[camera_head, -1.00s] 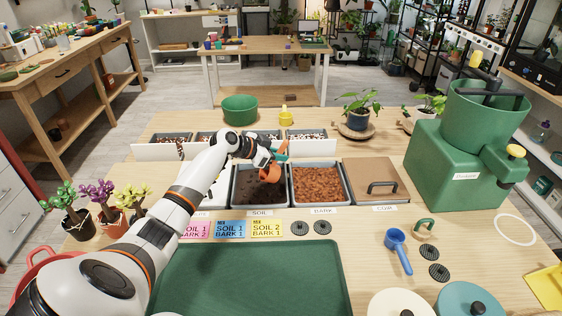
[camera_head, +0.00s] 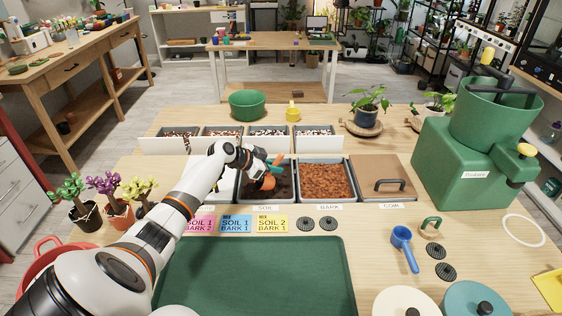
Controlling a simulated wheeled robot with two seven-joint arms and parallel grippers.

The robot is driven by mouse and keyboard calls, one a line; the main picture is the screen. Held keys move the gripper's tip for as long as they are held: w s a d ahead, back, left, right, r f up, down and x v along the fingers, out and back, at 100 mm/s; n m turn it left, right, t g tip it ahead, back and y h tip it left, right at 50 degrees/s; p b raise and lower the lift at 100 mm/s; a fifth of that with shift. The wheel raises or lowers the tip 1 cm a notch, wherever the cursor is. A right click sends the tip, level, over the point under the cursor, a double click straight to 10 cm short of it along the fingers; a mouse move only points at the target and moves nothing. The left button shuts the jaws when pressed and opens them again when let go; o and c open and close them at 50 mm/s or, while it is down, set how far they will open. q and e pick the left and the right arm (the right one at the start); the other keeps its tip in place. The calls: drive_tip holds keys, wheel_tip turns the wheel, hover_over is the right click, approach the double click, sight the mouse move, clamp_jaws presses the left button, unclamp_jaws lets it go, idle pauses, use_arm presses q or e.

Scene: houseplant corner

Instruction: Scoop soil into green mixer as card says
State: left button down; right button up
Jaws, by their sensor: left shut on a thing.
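My left gripper (camera_head: 262,167) is shut on a scoop with an orange bowl (camera_head: 268,184) and what looks like a teal handle. The scoop is in the soil bin (camera_head: 287,196), low at the dark soil; how deep it sits is hard to tell. The green mixer (camera_head: 462,172) stands at the right with its tub (camera_head: 494,121) on top. Three mix cards lie in front of the bins: pink (camera_head: 199,224), blue (camera_head: 236,224) and yellow (camera_head: 271,223), reading soil and bark parts. My right gripper is not in view.
Right of the soil are an orange-brown bark bin (camera_head: 326,181) and a lidded coir bin (camera_head: 380,170). A green tray (camera_head: 255,275) lies empty in front. A blue scoop (camera_head: 404,249), black discs and round lids lie at the right. Potted flowers (camera_head: 118,211) stand at the left.

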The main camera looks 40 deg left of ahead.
use_arm(q)
drive_tip(key=shift+r+p, duration=0.25)
drive_tip(key=shift+p, duration=0.15)
drive_tip(key=g+y+p, duration=0.1)
drive_tip(key=w+g+p, duration=0.1)
drive_tip(key=p, duration=0.1)
drive_tip(key=shift+d+f+g+y, duration=0.2)
drive_tip(key=shift+d+g+y, duration=0.1)
drive_tip(key=shift+d+y, duration=0.1)
drive_tip(key=shift+w+d+g+p, duration=0.1)
drive_tip(key=shift+w+g+p, duration=0.15)
drive_tip(key=shift+g+p, duration=0.15)
drive_tip(key=w+g+y, duration=0.1)
drive_tip(key=w+d+r+g+y, duration=0.1)
drive_tip(key=w+d+r+m+g+y, duration=0.1)
drive_tip(key=g, duration=0.1)
drive_tip(key=shift+w+d+r+g+y+b, duration=0.35)
drive_tip(key=shift+w+d+g+y+b, duration=0.05)
drive_tip(key=shift+b, duration=0.25)
drive_tip(key=shift+r, duration=0.15)
